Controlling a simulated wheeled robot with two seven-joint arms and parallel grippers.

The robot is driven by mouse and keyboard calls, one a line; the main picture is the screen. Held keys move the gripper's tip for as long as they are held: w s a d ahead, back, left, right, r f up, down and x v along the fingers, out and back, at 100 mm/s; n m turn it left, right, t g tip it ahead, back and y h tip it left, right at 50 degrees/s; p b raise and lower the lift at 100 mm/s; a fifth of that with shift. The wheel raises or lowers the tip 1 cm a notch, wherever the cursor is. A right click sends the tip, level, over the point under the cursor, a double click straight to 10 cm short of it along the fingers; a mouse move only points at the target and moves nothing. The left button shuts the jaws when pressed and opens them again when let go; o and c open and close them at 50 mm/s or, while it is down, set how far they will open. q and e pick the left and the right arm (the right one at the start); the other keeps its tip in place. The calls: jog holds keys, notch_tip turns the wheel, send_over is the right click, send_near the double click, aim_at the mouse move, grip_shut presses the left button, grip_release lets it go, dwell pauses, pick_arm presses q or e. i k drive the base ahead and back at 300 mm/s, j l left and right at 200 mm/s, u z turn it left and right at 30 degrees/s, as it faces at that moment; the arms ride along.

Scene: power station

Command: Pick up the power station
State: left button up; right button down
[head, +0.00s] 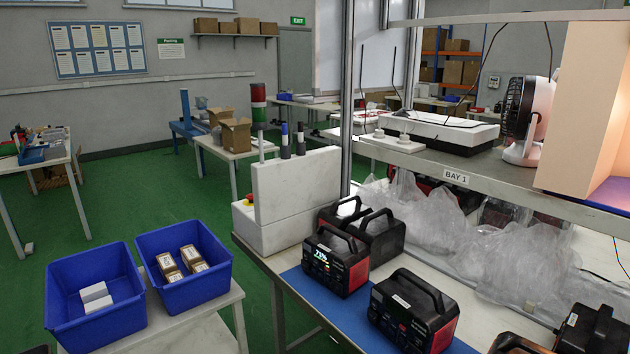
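Several black and red power stations with top handles stand on the workbench. One with a lit display (336,262) stands at the left end of the blue mat (347,312). A second power station (412,314) stands on the mat nearer to me, turned at an angle. Another power station (381,238) stands behind the lit one, with one more partly hidden beside it. A further power station (592,330) is cut off at the bottom right, and a dark object beside it is mostly out of frame. Neither of my grippers shows in the head view.
A shelf marked BAY 1 (540,190) overhangs the bench, carrying a fan (528,120). Crumpled clear plastic bags (430,222) fill the bench's rear. A white box-shaped unit (296,190) stands at its left end. Blue bins (97,322) with small boxes stand on a side table at left.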

aim_at(419, 313)
jog(key=i+j+z, duration=0.35)
jog(key=j, duration=0.25)
jog(key=i+j+z, duration=0.15)
jog(key=i+j, duration=0.2)
jog(key=i+j+z, duration=0.2)
jog(key=j, duration=0.2)
